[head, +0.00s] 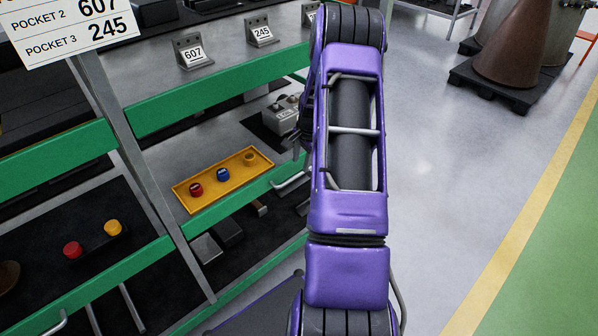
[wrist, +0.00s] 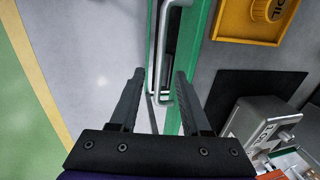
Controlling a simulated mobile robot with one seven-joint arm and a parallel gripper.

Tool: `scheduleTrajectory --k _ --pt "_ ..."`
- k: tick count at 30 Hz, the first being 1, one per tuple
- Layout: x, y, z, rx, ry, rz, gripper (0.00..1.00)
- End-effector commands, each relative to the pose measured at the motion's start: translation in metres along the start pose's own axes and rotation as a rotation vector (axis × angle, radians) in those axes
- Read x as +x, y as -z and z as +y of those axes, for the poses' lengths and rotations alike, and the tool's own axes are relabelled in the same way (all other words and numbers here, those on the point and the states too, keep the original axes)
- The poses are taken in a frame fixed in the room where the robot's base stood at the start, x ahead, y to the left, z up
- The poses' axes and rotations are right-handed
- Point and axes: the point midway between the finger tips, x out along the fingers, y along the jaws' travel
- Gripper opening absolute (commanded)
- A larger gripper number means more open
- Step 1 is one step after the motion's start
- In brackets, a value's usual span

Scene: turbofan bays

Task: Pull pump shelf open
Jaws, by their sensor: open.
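The middle shelf, with a green front edge (head: 229,205), bears a yellow tray and a grey metal unit (head: 283,114). A silver bar handle (head: 291,182) stands out from its front, partly behind my arm. In the wrist view the handle (wrist: 157,48) runs along the green edge (wrist: 203,25). My gripper (wrist: 160,73) is open and empty. Its fingertips lie on either side of the handle in the picture; I cannot tell how deep the bar lies between them, and no contact shows. The shelf looks pushed in.
The yellow tray (head: 221,179) holds red, blue and yellow caps. Grey floor (head: 440,200) right of the rack is free.

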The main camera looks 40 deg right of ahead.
Motion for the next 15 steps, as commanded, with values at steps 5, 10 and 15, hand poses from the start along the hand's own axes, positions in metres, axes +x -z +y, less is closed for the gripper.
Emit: scheduleTrajectory --k 5,10,15 --pt "0.034 0.0 0.0 -0.001 -0.001 -0.001 0.47" --pt "0.049 0.0 0.0 -0.001 0.0 0.0 0.47" --pt "0.053 0.0 -0.001 -0.001 0.001 0.002 0.47"
